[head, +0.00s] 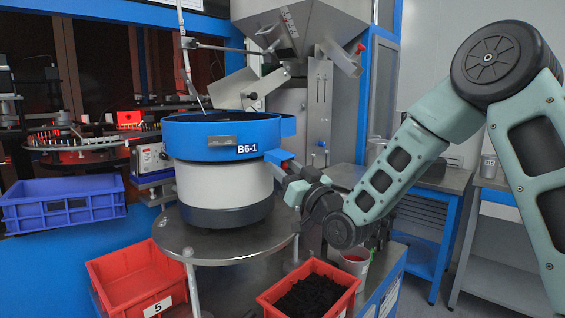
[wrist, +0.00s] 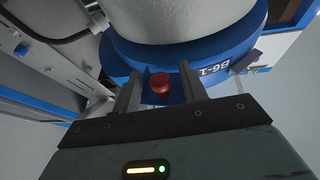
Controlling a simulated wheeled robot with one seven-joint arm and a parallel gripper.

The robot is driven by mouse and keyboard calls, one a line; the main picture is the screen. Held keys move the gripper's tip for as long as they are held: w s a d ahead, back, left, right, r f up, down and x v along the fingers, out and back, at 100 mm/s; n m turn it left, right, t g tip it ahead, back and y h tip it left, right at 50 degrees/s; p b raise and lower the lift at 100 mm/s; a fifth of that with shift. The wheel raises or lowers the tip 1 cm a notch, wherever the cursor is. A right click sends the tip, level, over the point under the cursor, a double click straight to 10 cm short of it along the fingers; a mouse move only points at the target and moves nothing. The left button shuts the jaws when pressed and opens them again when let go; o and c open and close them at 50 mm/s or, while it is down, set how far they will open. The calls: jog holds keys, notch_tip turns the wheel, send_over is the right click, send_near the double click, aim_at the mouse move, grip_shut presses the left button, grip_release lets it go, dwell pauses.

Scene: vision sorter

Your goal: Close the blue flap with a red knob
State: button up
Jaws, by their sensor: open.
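The round blue bowl (head: 222,137) marked B6-1 sits on a white and grey drum. A small blue flap (head: 279,156) sticks out at the bowl's right side, close to my gripper (head: 284,171). In the wrist view, which shows the bowl upside down, the red knob (wrist: 160,83) lies between the two open fingers of my gripper (wrist: 159,88), with the blue flap (wrist: 151,98) partly seen around it. The fingers stand apart on either side of the knob. I cannot tell whether they touch it. The knob is not clearly visible in the head view.
The drum stands on a round metal table (head: 233,243). A red bin of black parts (head: 309,282), an empty red bin (head: 137,278) and a blue crate (head: 64,205) are lower down. A steel hopper (head: 301,27) rises behind. A workbench (head: 430,183) stands at right.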

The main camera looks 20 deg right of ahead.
jog(key=shift+w+a+r, duration=0.1)
jog(key=shift+w, duration=0.2)
grip_shut()
jog(key=shift+r, duration=0.15)
